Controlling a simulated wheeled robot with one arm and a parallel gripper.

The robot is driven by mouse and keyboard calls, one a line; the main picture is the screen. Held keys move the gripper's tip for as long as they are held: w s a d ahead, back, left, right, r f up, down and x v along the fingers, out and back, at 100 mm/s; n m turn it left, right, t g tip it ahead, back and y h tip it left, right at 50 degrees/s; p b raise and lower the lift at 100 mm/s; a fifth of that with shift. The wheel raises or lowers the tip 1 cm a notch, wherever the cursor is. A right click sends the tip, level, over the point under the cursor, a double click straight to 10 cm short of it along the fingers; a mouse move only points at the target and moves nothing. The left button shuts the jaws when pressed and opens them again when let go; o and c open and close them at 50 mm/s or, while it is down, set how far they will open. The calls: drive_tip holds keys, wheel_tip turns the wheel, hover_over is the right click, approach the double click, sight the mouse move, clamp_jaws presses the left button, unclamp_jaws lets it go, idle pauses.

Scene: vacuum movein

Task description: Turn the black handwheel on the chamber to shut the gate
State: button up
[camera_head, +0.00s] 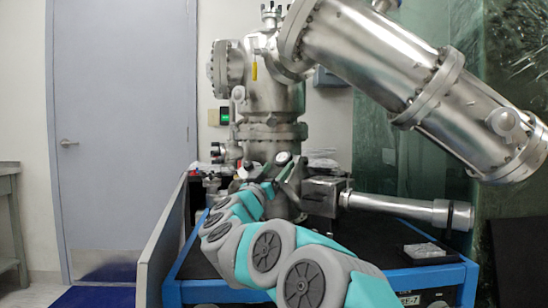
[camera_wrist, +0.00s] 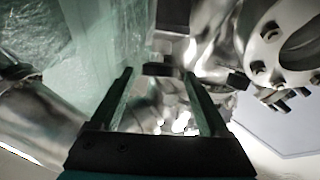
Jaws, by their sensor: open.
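The steel chamber (camera_head: 270,85) stands at the centre of the head view, with a wide tube slanting off to the right. My arm reaches up to its lower part, and my gripper is hard to make out there among dark parts. In the wrist view my gripper (camera_wrist: 159,74) is open, with its two green-edged fingers apart. A small dark block (camera_wrist: 157,69) shows between the fingertips; I cannot tell whether it is part of the black handwheel or whether the fingers touch it. No whole handwheel is clearly visible in either view.
A blue-framed cart (camera_head: 215,291) with a dark top carries the chamber. A horizontal steel tube (camera_head: 400,208) sticks out to the right. A bolted flange (camera_wrist: 268,65) lies close on the right in the wrist view. A grey panel (camera_head: 163,235) stands at the cart's left.

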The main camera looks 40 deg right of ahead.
sight(287, 156)
drive_tip(key=shift+x, duration=3.9)
